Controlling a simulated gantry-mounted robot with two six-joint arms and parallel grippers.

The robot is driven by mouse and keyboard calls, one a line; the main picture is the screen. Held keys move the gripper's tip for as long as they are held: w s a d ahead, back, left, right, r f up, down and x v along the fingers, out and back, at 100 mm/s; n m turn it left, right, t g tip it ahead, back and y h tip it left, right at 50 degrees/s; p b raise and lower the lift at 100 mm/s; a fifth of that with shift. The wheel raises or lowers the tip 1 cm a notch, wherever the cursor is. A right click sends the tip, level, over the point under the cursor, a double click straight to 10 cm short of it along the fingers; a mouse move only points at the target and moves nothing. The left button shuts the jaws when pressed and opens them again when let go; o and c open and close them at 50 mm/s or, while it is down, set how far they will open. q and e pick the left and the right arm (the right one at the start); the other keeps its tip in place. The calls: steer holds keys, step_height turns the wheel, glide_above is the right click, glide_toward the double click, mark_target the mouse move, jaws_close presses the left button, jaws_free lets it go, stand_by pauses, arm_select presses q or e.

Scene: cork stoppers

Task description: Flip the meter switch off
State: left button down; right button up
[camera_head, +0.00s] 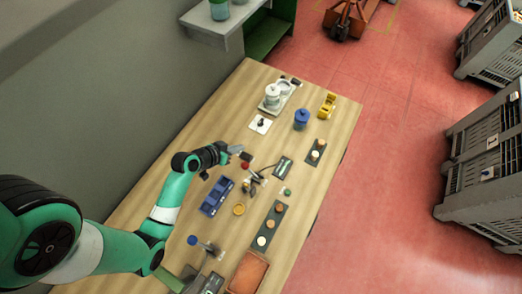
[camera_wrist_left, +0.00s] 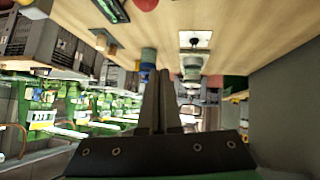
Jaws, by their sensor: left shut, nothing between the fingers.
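My left gripper (camera_head: 237,149) is shut and empty, above the table to the lower left of the white switch plate. Its closed fingers (camera_wrist_left: 160,100) point away from the camera in the left wrist view. The white square plate with a small black toggle (camera_head: 260,124) lies near the table's left edge; it also shows, upside down, in the left wrist view (camera_wrist_left: 195,40). The gripper is apart from it. A dark device with a pale display, perhaps the meter (camera_head: 283,167), lies right of the gripper. The toggle's position is too small to tell. My right gripper is out of view.
A white scale-like stand with a jar (camera_head: 272,95), a blue jar (camera_head: 301,119) and a yellow object (camera_head: 327,105) stand farther up the table. A wall runs along the left.

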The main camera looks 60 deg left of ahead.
arm_select(q)
steer(key=s+f+n+g, duration=0.1)
steer(key=s+f, duration=0.3)
steer(key=shift+s+a+n+y+b, duration=0.3)
steer(key=shift+s+a+y+b, duration=0.05)
steer(key=shift+a+y+b, duration=0.1)
steer(key=b, duration=0.4)
glide_toward(249, 154)
steer(key=w+a, duration=0.2)
steer(key=w, duration=0.1)
steer(key=shift+w, duration=0.2)
steer(key=shift+w+d+f+b, duration=0.1)
steer(key=shift+w+f+b, duration=0.1)
steer(key=shift+f, duration=0.8)
steer(key=shift+w+d+f+b, duration=0.1)
steer(key=shift+f+b, duration=0.1)
steer(key=shift+f, duration=0.75)
